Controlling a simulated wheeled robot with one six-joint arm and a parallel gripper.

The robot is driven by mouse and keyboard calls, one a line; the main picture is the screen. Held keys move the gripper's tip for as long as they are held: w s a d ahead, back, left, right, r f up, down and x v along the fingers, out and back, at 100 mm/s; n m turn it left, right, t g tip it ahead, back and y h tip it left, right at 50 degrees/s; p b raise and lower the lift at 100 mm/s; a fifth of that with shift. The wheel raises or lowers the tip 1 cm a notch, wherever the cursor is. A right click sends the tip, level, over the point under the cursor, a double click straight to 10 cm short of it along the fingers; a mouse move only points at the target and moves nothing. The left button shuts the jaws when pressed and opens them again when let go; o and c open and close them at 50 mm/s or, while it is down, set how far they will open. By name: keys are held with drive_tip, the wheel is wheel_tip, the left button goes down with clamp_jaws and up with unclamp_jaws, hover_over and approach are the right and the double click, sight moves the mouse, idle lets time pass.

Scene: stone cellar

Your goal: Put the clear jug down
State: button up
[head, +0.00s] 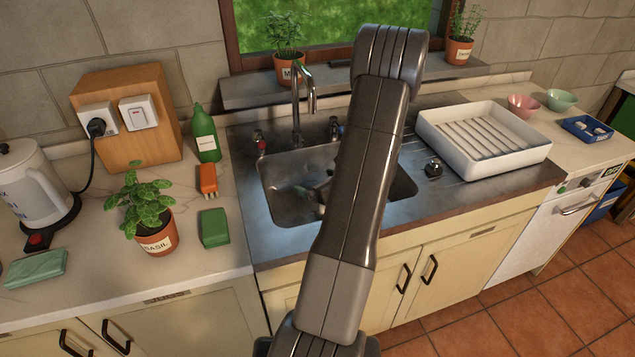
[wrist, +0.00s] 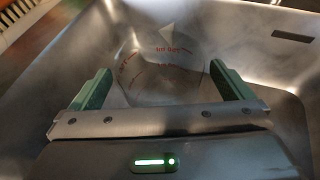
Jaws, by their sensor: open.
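The clear jug (wrist: 172,52), see-through with red markings, is in the metal sink (wrist: 62,58) in the wrist view. My gripper (wrist: 159,70) is open, with its two green fingers spread on either side of the jug. I see a gap between the fingers and the jug's outline, but cannot tell whether either touches. In the head view my arm covers the middle of the sink (head: 283,211), and the jug cannot be made out clearly there. How the jug's base meets the sink floor is hard to see.
A chrome tap (head: 298,105) rises behind the sink. A white dish rack (head: 480,165) stands on the drainer to the right. A green bottle (head: 206,135), an orange brush (head: 207,180), a green sponge (head: 214,228) and a basil pot (head: 155,240) stand left of the sink.

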drive_tip(key=b+v, duration=0.1)
drive_tip(key=v, duration=1.1)
drive_tip(key=shift+a, duration=0.1)
drive_tip(key=shift+w+a+f+p, duration=0.25)
drive_tip(key=shift+w+a, duration=0.85)
drive_tip(key=shift+w, duration=0.35)
drive_tip(key=shift+w+a+f+p, duration=0.1)
drive_tip(key=shift+w+a+f, duration=0.2)
drive_tip(key=shift+w+a, duration=1)
drive_tip(key=shift+w+a+f+p, duration=0.25)
drive_tip(key=shift+w+a, duration=0.65)
drive_tip(key=shift+w, duration=0.7)
drive_tip(key=shift+f, duration=0.1)
